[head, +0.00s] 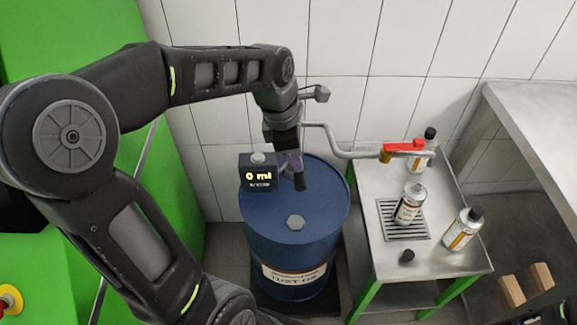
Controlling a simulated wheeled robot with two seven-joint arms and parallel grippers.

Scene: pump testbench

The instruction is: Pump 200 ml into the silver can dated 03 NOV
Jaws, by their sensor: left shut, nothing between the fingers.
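A blue drum (297,225) stands on the floor with a pump display box (260,172) reading 0 ml. A grey outlet pipe (345,150) runs right from the pump to a red-handled nozzle (404,147). An uncapped silver can (408,205) stands on the grate below and in front of the nozzle. A capped silver can (462,230) stands right of it, and another (426,150) stands behind the nozzle. Their dates are too small to read. My left gripper (298,180) is shut and empty over the drum, beside the pump, partly hiding it. My right gripper is not identifiable.
The cans stand on a steel table (385,264) with a slotted grate (402,236); a loose black cap (407,256) lies near its front. A larger steel bench (530,120) is at right. Two tan blocks (541,276) on something dark show at lower right.

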